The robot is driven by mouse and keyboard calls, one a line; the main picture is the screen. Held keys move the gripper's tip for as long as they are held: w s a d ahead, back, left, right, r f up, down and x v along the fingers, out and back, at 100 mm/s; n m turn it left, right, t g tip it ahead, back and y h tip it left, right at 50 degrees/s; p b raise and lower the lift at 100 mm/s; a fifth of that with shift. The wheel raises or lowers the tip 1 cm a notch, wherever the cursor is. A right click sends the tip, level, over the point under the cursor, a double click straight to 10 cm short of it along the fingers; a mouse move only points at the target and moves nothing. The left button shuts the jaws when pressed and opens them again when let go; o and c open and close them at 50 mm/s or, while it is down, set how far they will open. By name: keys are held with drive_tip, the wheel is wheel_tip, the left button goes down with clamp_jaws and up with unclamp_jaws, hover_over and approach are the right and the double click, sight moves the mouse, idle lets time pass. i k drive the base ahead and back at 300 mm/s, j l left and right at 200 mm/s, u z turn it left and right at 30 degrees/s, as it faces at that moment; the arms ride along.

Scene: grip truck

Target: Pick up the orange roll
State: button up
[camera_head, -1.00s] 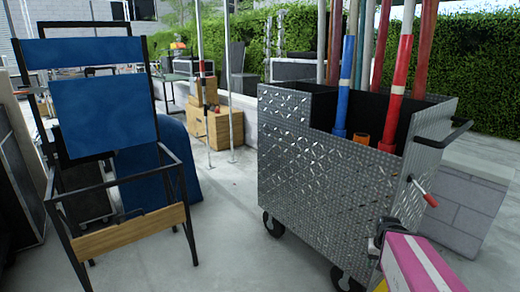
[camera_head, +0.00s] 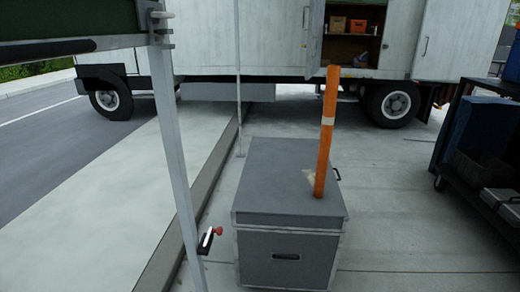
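The orange roll (camera_head: 325,150) is a tall, thin tube with a pale band partway up. It stands nearly upright, tilted a little, at the right part of the lid of a grey case (camera_head: 268,180). A small pale patch shows on the lid beside its foot. Nothing touches the roll's sides. My gripper is not in view.
A thin pole rises behind the case. A white truck (camera_head: 250,45) with an open compartment is behind. A dark cart (camera_head: 478,160) stands at right. Pavement right of the case is clear.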

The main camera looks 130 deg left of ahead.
sight(333, 73)
drive_tip(key=u, duration=4.1)
